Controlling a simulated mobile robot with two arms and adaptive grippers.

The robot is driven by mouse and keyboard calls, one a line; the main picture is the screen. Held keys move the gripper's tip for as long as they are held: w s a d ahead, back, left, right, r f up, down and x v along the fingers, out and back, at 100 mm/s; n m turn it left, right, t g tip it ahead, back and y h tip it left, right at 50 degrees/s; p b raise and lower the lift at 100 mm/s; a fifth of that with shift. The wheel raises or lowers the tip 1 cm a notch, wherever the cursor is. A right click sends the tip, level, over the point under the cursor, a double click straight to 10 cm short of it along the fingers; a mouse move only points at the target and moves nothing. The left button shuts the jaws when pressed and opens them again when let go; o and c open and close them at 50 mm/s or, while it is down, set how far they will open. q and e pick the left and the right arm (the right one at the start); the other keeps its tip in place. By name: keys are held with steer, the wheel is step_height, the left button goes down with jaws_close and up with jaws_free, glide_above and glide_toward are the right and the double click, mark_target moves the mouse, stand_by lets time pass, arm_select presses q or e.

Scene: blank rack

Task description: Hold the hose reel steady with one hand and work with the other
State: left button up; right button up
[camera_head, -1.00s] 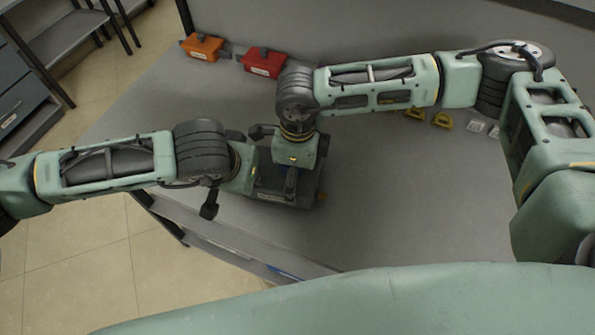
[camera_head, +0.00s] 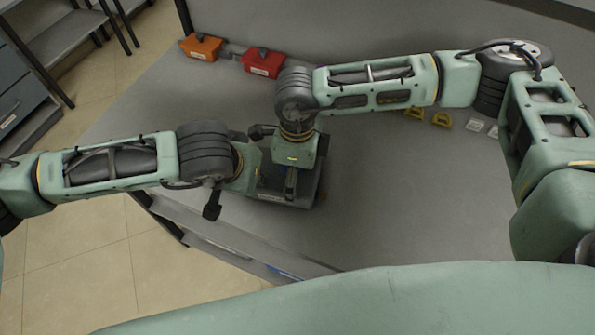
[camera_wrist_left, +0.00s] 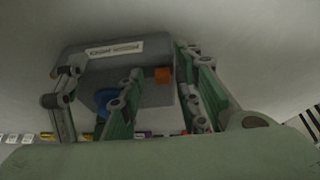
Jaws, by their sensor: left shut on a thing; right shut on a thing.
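The hose reel looks like a dark grey box (camera_head: 308,187) on the grey table, left of the middle in the head view. In the left wrist view its grey body (camera_wrist_left: 150,92) shows a white label strip, an orange spot and a blue part. My left gripper (camera_head: 258,184) reaches it from the left and is shut on it; its fingertips are mostly hidden in the head view. My right gripper (camera_head: 290,190) points down over the box and is shut on a part of it. The exact part it grips is hidden by the gripper.
An orange box (camera_head: 202,47) and a red box (camera_head: 263,63) stand at the table's back left. Small yellow pieces (camera_head: 441,119) and white tags (camera_head: 476,125) lie behind my right arm. The table's front edge is close to the reel. The table's right part is clear.

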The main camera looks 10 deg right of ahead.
arm_select(q)
steer(key=o, duration=0.5)
steer(key=shift+s+d+r, duration=0.1)
steer(key=shift+s+d, duration=0.2)
steer(key=shift+d, duration=0.2)
steer(key=shift+s+d, duration=0.25)
steer(key=shift+d, duration=0.25)
steer(key=shift+o, duration=1.2)
steer(key=shift+c, duration=0.2)
